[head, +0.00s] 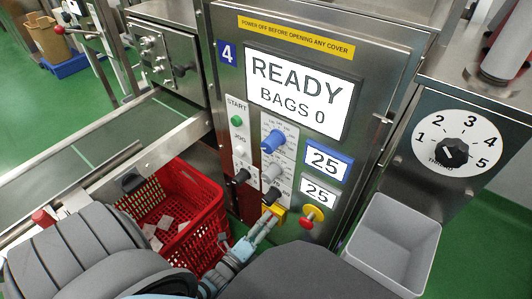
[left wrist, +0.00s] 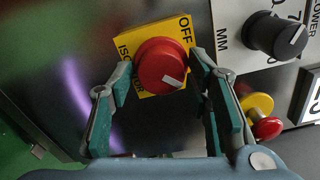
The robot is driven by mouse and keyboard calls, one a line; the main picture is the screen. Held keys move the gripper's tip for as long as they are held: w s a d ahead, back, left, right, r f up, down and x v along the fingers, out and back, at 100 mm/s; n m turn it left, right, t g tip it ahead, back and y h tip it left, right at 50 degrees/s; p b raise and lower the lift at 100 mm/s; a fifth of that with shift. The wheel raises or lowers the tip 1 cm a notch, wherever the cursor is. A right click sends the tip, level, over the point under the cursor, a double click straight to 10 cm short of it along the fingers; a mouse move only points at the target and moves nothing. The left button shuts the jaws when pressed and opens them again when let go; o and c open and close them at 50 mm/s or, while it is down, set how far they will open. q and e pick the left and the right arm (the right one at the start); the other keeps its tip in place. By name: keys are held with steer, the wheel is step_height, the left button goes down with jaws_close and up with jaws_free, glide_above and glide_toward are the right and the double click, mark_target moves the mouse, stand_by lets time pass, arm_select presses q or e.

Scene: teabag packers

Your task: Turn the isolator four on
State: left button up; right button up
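The isolator is a red round knob (left wrist: 162,66) on a yellow plate (left wrist: 131,42) marked OFF and ISOLATOR in the left wrist view. Its white mark points to the lower right in that view. In the head view the yellow plate (head: 279,212) shows low on the steel panel numbered 4, partly hidden by my left gripper (head: 268,220). In the left wrist view, the gripper's two fingertips (left wrist: 163,70) stand on either side of the knob, apart, with small gaps visible. I cannot tell whether they touch it. My right gripper is not in view.
A red and yellow stop button (head: 312,215) sits right of the isolator. Black knobs (head: 273,193) sit just above it. The display (head: 298,92) reads READY, BAGS 0. A red crate (head: 172,212) stands left, a grey bin (head: 392,243) right.

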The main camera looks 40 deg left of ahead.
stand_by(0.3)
arm_select(q)
steer(key=s, duration=1.2)
steer(key=shift+d, duration=0.1)
